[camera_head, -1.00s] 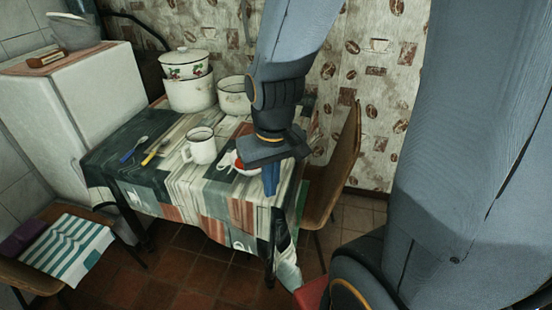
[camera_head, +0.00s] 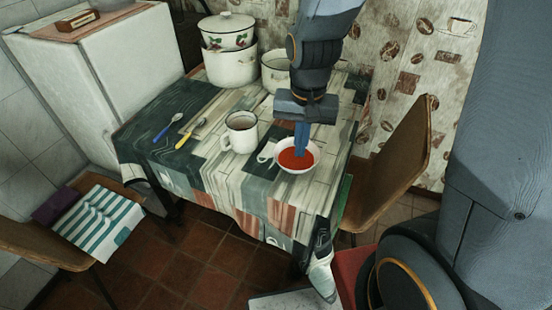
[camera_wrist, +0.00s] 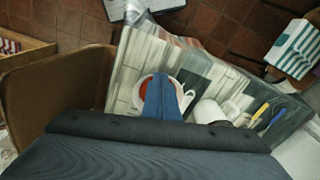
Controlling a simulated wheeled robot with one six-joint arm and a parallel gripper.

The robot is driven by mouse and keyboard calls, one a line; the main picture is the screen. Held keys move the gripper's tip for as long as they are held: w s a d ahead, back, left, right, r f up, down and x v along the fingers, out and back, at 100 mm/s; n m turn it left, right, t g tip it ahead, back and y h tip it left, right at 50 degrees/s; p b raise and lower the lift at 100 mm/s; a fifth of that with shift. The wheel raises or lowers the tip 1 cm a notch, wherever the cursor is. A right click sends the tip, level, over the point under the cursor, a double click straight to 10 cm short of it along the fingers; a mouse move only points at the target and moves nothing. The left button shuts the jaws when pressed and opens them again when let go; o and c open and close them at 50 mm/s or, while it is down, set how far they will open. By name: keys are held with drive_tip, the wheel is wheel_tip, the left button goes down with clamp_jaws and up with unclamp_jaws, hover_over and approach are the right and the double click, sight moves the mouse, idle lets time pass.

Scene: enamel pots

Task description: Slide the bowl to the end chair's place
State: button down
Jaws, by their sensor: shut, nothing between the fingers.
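The bowl (camera_head: 311,165) is white with red contents and sits on the patterned table (camera_head: 262,190), close to its front right edge. My gripper (camera_head: 300,154) points down with its blue fingers shut and empty. Its tips overlap the back part of the bowl in the head view; I cannot tell whether they touch it. In the wrist view the fingers (camera_wrist: 163,98) cover part of the bowl (camera_wrist: 146,82). A wooden chair (camera_head: 405,150) stands at the table's right end.
A white loop-shaped piece (camera_head: 265,153) is beside the bowl's left side. A white mug (camera_head: 240,135), a blue-handled spoon (camera_head: 165,130) and a yellow-handled utensil (camera_head: 190,135) lie further left. Enamel pots (camera_head: 229,66) stand at the back. Another chair (camera_head: 40,243) is at lower left.

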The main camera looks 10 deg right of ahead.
drive_tip(key=w+a+f+m+p, duration=0.1)
drive_tip(key=w+a+f+m, duration=0.25)
drive_tip(key=a, duration=0.35)
drive_tip(key=shift+m+g, duration=0.25)
drive_tip(key=shift+g, duration=0.05)
drive_tip(key=f, duration=0.3)
drive_tip(key=f+p, duration=0.1)
drive_tip(key=f, duration=0.2)
drive_tip(key=f+p, duration=0.1)
drive_tip(key=f, duration=0.3)
drive_tip(key=shift+s, duration=0.3)
drive_tip(key=shift+w+d+r+p, duration=0.15)
drive_tip(key=shift+w+d+p, duration=0.55)
drive_tip(key=shift+w+d, duration=0.55)
drive_tip(key=shift+w, duration=0.35)
